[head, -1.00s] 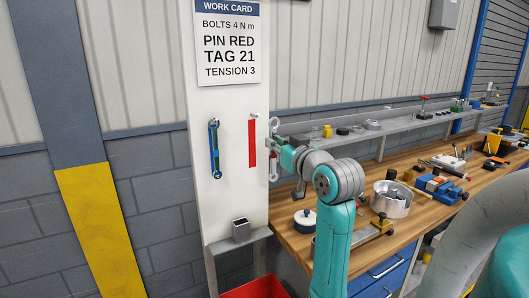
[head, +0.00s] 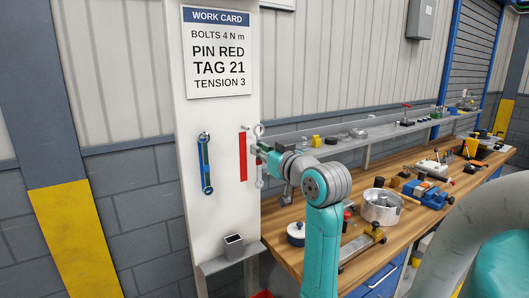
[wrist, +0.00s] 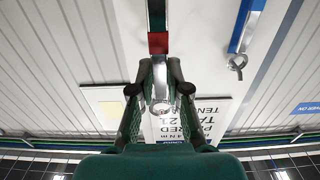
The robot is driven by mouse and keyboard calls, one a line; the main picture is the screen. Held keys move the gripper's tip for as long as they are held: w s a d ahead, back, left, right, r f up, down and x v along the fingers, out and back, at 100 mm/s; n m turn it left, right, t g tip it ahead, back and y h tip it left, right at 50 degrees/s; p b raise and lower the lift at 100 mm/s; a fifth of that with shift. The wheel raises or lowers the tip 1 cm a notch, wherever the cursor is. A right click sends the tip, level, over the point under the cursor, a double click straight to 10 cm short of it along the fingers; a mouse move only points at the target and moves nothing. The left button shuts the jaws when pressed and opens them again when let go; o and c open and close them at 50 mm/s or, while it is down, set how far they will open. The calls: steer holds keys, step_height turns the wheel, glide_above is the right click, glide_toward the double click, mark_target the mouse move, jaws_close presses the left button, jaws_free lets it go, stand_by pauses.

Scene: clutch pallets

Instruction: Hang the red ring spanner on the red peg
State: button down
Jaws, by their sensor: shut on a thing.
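The red ring spanner (wrist: 158,43) is a steel spanner with a red band, held in my gripper (wrist: 160,85). In the wrist view its ring end lies between the fingers. In the head view my gripper (head: 258,150) is at the right edge of the white panel (head: 216,215). The spanner's upper ring (head: 259,130) shows above the fingers and its lower end below, roughly upright. A red strip (head: 243,157) is on the panel just left of the spanner. A small peg (head: 244,127) sits at the strip's top, its colour too small to tell. The ring appears beside the peg, not around it.
A blue spanner (head: 205,163) hangs on the panel to the left. A work card (head: 217,50) is above. A small grey box (head: 233,241) stands on a ledge below. The wooden bench (head: 285,255) with a pot (head: 380,208) and tools is to the right.

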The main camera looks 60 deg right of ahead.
mark_target(243, 145)
steer(key=shift+f+x, duration=0.1)
steer(key=shift+x, duration=1.3)
steer(key=shift+f+x, duration=0.15)
steer(key=shift+x, duration=1.25)
steer(key=shift+w+d+f, duration=0.4)
steer(key=shift+w+f, duration=0.05)
steer(key=shift+w, duration=0.2)
steer(key=c, duration=1.1)
jaws_free()
steer(key=shift+o, duration=0.2)
steer(key=v, duration=1.2)
steer(key=shift+w+a+f, duration=0.1)
steer(key=shift+f, duration=0.05)
